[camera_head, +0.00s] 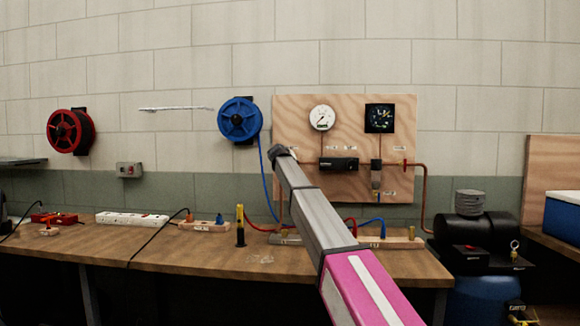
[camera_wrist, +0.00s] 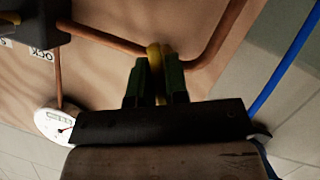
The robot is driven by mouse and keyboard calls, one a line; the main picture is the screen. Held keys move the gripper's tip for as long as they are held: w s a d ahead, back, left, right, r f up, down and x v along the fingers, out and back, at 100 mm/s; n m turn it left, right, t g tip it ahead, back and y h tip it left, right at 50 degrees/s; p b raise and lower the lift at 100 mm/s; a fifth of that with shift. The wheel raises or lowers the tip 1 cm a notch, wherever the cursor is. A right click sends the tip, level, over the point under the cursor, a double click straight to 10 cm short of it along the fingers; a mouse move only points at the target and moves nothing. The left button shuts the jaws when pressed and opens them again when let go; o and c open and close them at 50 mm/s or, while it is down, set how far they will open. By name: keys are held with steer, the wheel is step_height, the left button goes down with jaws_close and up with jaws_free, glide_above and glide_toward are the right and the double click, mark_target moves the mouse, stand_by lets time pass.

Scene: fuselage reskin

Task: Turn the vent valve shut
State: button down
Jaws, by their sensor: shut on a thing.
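In the wrist view my gripper (camera_wrist: 158,68) has its two dark green fingers shut on a yellow valve handle (camera_wrist: 154,52). The handle sits on a copper pipe (camera_wrist: 105,38), close to where the pipe bends. Much of the handle is hidden between the fingers, so its exact angle is hard to tell. In the head view my arm reaches to the left part of the plywood panel (camera_head: 350,180) and hides the gripper and this valve. No readable label for this valve shows.
A white gauge (camera_head: 322,117) and a black gauge (camera_head: 379,117) hang on the panel. A red fitting (camera_head: 404,165) is on the pipe's right part. A blue hose (camera_head: 269,185) runs down from a blue reel (camera_head: 240,120), close to my arm. The workbench (camera_head: 190,250) stands below.

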steer(key=m+y, duration=0.3)
steer(key=shift+m, duration=0.4)
stand_by(0.4)
steer(key=c, duration=1.2)
jaws_free()
steer(key=shift+s, duration=0.1)
steer(key=v, duration=1)
steer(key=shift+s+r, duration=0.25)
